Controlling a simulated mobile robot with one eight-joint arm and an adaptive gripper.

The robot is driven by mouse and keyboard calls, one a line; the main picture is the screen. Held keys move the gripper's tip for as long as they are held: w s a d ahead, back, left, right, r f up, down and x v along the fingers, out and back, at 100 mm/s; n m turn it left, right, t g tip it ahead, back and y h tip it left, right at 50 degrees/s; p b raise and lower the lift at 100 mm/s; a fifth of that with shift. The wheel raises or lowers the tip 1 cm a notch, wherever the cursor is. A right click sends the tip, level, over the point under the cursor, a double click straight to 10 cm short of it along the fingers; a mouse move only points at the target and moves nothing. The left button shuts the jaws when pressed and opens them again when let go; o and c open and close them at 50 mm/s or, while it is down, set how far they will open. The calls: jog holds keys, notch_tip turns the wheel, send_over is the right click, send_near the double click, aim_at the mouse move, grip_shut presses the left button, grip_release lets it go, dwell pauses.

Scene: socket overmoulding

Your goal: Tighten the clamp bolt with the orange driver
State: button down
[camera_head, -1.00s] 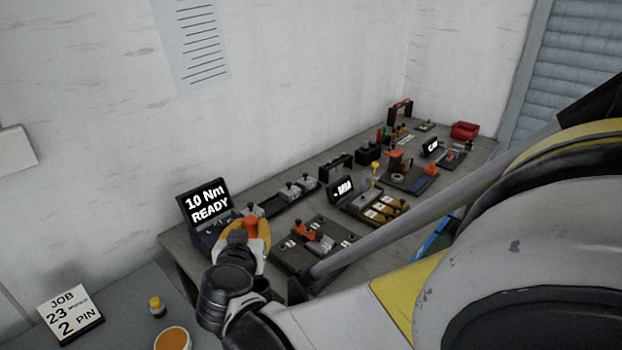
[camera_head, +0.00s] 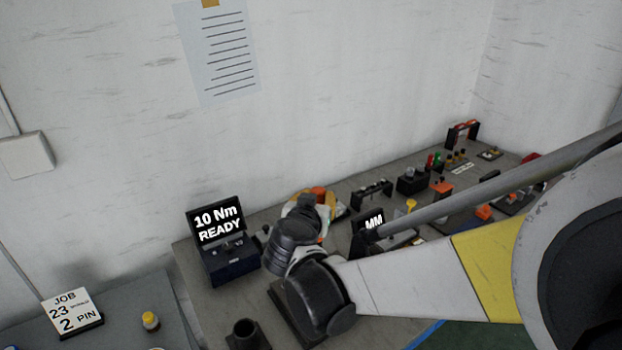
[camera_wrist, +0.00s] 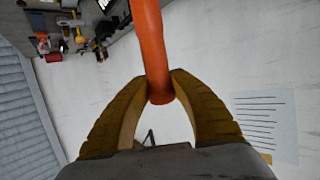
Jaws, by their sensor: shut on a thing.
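My gripper (camera_wrist: 160,95) has yellow-brown ridged fingers shut on the orange driver (camera_wrist: 147,40) in the wrist view. The driver's handle runs from between the fingertips up out of the top of that picture, so its tip is out of view. In the head view a bit of the orange driver (camera_head: 318,192) shows at my gripper, which is mostly hidden behind my wrist, over the left part of the bench. The clamp bolt cannot be made out; my arm covers much of the bench there.
A dark box with a screen reading "10 Nm READY" (camera_head: 219,226) stands left of my gripper. A small screen reading "MM" (camera_head: 373,222) is to its right. Several fixtures fill the far bench. A black cup-like holder (camera_head: 246,333) stands at the front. The wall rises close behind.

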jog(key=shift+s+a, duration=0.1)
jog(key=shift+f+b, duration=3.1)
jog(key=shift+f, duration=0.5)
jog(key=shift+f+b, duration=1.2)
dwell(1.7)
jog(key=shift+r+p, duration=2)
jog(key=shift+r, duration=0.55)
